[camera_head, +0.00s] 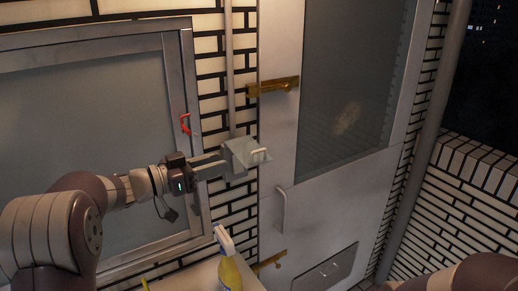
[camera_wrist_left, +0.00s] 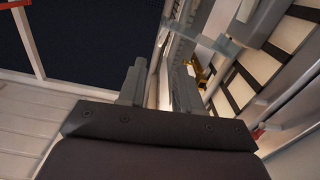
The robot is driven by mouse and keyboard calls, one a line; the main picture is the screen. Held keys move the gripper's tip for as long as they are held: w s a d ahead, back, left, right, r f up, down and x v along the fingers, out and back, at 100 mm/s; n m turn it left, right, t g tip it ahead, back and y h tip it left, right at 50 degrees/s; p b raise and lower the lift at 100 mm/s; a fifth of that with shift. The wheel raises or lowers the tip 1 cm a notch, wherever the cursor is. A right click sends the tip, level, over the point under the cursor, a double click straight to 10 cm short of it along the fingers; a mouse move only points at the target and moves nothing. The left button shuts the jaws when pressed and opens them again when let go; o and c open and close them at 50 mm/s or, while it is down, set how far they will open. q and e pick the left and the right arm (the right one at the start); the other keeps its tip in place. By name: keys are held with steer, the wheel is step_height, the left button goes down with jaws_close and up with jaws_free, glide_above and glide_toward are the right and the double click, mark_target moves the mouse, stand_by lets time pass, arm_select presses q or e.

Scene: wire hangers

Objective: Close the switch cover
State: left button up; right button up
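The switch cover (camera_head: 243,150) is a pale, see-through plate on a small grey switch box at the foot of a wall conduit. It appears raised and sticks out from the box. In the left wrist view the cover (camera_wrist_left: 207,38) shows as a clear panel beyond the fingers, beside the grey box (camera_wrist_left: 262,18). My left gripper (camera_head: 222,168) is just left of the box, pointing right. In the wrist view its two fingers (camera_wrist_left: 158,85) are apart with nothing between them. Whether a finger touches the cover I cannot tell. My right gripper is out of view.
A white door (camera_head: 280,170) with a handle and brass hinges stands right of the box. A framed window (camera_head: 80,100) with a red handle (camera_head: 186,124) is at left. A yellow spray bottle (camera_head: 229,268) stands below the gripper. The space right of the door is open.

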mark_target(259, 151)
arm_select(q)
steer(key=p+x, duration=0.5)
steer(key=x, duration=0.6)
steer(key=shift+w+d+r, duration=0.1)
steer(key=shift+d+r, duration=0.05)
steer(key=shift+r, duration=0.05)
steer(key=shift+w+d+f, duration=0.15)
steer(key=shift+w+d, duration=0.1)
steer(key=shift+d, duration=0.2)
steer(key=shift+w+a, duration=0.1)
jaws_close()
